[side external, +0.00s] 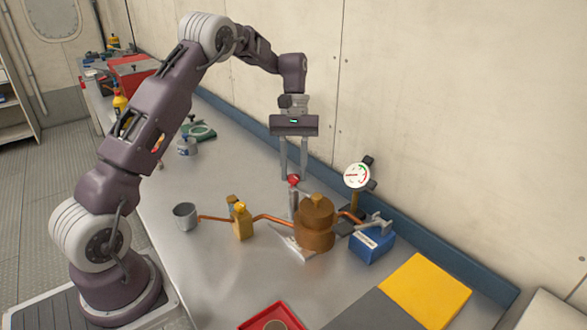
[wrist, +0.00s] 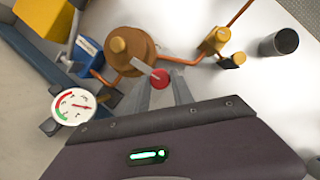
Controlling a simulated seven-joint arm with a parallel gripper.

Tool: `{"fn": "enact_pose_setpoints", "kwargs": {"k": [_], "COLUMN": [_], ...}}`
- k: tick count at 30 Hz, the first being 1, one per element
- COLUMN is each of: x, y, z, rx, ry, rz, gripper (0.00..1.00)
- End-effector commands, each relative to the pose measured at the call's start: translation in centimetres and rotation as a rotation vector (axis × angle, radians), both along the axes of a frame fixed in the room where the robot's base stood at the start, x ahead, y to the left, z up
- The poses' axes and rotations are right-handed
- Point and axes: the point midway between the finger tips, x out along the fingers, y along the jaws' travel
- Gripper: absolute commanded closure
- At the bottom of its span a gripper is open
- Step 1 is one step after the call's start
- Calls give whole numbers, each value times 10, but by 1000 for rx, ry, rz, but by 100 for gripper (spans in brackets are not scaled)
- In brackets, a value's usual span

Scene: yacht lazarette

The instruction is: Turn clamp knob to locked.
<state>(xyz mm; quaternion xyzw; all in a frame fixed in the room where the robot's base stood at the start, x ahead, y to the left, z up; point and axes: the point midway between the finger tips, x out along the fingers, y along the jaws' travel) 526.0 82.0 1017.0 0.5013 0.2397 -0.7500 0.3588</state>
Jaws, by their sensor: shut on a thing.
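A red knob (side external: 293,180) tops a short grey upright piece beside the copper-brown canister (side external: 315,228). I take it to be the clamp knob. My gripper (side external: 292,176) points straight down and its fingers are shut on the red knob. In the wrist view the red knob (wrist: 160,80) shows at the fingertips (wrist: 163,88), with a flat grey lever running from it toward the canister (wrist: 130,50). The fingers partly hide the grey piece below. No locked mark is readable.
A white dial gauge (side external: 357,176) stands behind the canister. A blue block (side external: 371,246) with a grey handle is to its right. A copper pipe links a yellow valve (side external: 242,221) and a grey cup (side external: 186,216) at left. A yellow mat (side external: 428,290) and red tray (side external: 262,318) lie in front.

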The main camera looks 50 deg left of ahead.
Motion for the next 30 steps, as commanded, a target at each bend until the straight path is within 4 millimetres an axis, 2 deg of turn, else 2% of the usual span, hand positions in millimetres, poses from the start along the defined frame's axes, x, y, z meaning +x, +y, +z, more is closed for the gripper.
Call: {"fn": "enact_pose_setpoints", "kwargs": {"k": [7, 8, 11, 20, 23, 27, 30], "x": [0, 0, 0, 1, 4, 12, 16], "y": [0, 0, 0, 0, 5, 14, 19], "z": [0, 0, 0, 1, 14, 42, 56], "rx": [-1, -1, -1, 0, 1, 2, 1], "ry": [1, 1, 1, 0, -2, -4, -3], "rz": [0, 0, 0, 1, 2, 1, 1], "gripper": [100, 68, 50, 50, 50, 50, 50]}}
